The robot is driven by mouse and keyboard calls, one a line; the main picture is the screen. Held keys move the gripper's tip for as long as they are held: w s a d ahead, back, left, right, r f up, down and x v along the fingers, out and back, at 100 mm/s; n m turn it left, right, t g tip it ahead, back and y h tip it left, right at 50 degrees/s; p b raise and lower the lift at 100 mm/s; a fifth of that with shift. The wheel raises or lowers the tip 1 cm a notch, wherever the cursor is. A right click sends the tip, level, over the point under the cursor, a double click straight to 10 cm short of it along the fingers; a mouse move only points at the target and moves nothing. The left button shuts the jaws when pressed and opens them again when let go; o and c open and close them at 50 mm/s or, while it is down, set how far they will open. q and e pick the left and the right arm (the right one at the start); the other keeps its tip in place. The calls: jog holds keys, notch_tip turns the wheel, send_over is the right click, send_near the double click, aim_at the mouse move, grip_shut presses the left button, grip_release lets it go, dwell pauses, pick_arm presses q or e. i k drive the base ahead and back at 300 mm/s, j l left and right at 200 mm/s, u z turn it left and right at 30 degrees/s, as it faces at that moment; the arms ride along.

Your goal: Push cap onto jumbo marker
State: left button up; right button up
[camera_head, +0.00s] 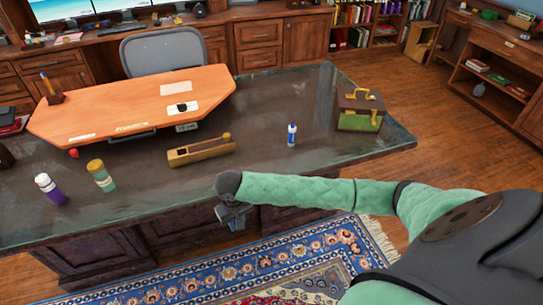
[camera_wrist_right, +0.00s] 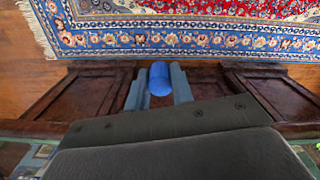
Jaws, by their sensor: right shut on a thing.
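My right gripper (camera_head: 235,216) hangs just in front of the desk's front edge, over the floor side. In the right wrist view the same gripper (camera_wrist_right: 160,86) is shut on a smooth blue cylinder, the cap (camera_wrist_right: 159,76), held between its two grey fingers. The head view does not show the cap clearly. A small upright blue-and-white cylinder (camera_head: 292,135), perhaps the jumbo marker, stands on the dark desk, beyond and right of my gripper and apart from it. My left gripper is not in view.
Bare desk surrounds the blue-and-white cylinder. A patterned rug (camera_head: 250,265) lies below.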

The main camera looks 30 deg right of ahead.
aim_at(291, 137)
jog(key=k+l, duration=0.1)
jog(key=l, duration=0.3)
jog(key=k+l, duration=0.1)
jog(key=l, duration=0.3)
jog(key=k+l, duration=0.1)
jog(key=l, duration=0.3)
jog(key=k+l, duration=0.1)
jog(key=l, duration=0.3)
jog(key=k+l+u, duration=0.1)
jog(key=l, duration=0.3)
jog(key=k+l, duration=0.1)
jog(key=l, duration=0.3)
jog(key=k+l, duration=0.1)
jog(key=l, duration=0.3)
jog(key=k+l, duration=0.1)
jog(key=l, duration=0.3)
